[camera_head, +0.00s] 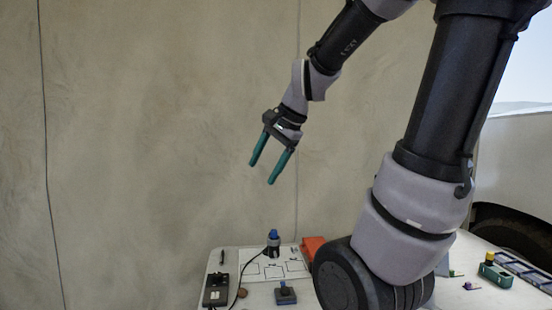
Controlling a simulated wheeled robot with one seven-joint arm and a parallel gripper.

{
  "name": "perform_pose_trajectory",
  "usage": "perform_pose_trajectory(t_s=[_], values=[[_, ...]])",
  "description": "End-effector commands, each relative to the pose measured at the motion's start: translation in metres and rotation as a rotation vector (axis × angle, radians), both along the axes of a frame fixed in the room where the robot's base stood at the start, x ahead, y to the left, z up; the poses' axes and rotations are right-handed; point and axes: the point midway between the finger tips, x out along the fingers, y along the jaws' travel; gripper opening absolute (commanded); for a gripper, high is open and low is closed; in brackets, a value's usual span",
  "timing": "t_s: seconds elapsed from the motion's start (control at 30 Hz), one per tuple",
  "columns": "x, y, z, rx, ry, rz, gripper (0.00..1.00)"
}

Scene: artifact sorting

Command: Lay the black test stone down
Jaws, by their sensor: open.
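My gripper (262,172) is open and empty, with two green fingers pointing down and left. It is high above the table, in front of the plain wall, apart from everything on the table. I cannot tell for sure which thing is the black test stone. A small, slim black piece (222,257) is at the back left of the white table. A dark block with a blue knob (285,293) is near the front. A dark upright piece with a blue top (273,243) is at the back of a white sheet with black outlines (296,270).
A black device (216,291) with a cable is at the table's left. My arm hides the table's middle.

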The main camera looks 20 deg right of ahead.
Motion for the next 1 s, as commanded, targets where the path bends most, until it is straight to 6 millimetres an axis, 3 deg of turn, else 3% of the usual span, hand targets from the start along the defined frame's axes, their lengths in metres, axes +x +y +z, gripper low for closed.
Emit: perform_pose_trajectory(t_s=[0.1, 0.3, 0.47, 1.0], values=[[-0.038, 0.005, 0.020, -0.176, -0.155, 0.236, 0.76], [-0.076, 0.007, 0.031, -0.404, -0.293, 0.487, 0.76], [-0.084, 0.007, 0.032, -0.468, -0.323, 0.551, 0.76], [-0.084, 0.008, 0.032, -0.466, -0.323, 0.552, 0.76]])
